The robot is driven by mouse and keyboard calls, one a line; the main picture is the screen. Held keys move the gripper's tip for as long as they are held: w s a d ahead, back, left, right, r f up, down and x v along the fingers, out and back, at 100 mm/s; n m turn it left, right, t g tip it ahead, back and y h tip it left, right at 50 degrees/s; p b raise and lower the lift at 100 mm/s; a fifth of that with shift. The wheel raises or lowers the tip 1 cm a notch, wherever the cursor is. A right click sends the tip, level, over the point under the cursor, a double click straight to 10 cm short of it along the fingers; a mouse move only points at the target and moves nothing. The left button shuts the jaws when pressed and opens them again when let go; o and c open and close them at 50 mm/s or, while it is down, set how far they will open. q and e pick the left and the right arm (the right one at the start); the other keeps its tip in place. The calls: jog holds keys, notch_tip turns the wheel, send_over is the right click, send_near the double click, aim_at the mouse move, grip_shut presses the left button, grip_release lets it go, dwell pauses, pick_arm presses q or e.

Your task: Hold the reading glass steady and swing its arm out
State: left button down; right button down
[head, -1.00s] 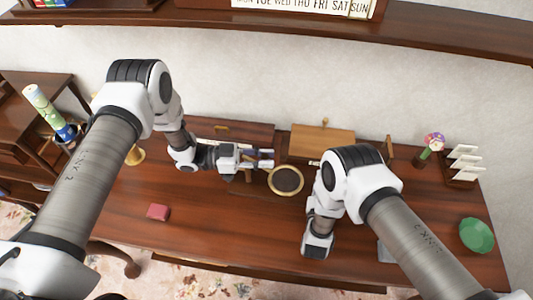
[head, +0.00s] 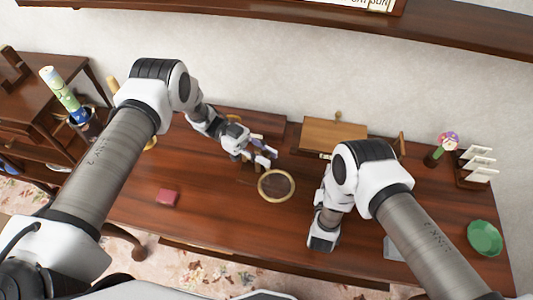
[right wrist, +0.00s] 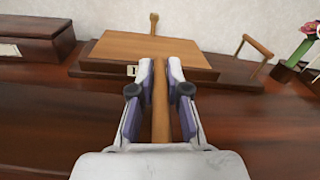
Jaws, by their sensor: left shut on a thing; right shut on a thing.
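The reading glass (head: 277,186) shows in the head view as a round dark lens in a brass-coloured rim, over the middle of the desk. My left gripper (head: 266,158) is at the rim's far edge, its fingers shut and pointing down to the right; the exact contact is too small to see. My right gripper (right wrist: 160,70) is shut on a wooden rod (right wrist: 160,115) between its two fingers in the right wrist view. In the head view the right fingers are hidden behind my arm. I cannot see whether the rod joins the glass.
A wooden box (head: 335,134) stands at the back of the desk (head: 230,215). A green bowl (head: 485,238), flower vase (head: 440,150) and letter rack (head: 475,168) stand at right. The front middle is clear.

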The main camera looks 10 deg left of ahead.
pick_arm(q)
jog(key=c, duration=1)
grip_release()
jog(key=shift+a, duration=0.1)
jog(key=v, duration=1.2)
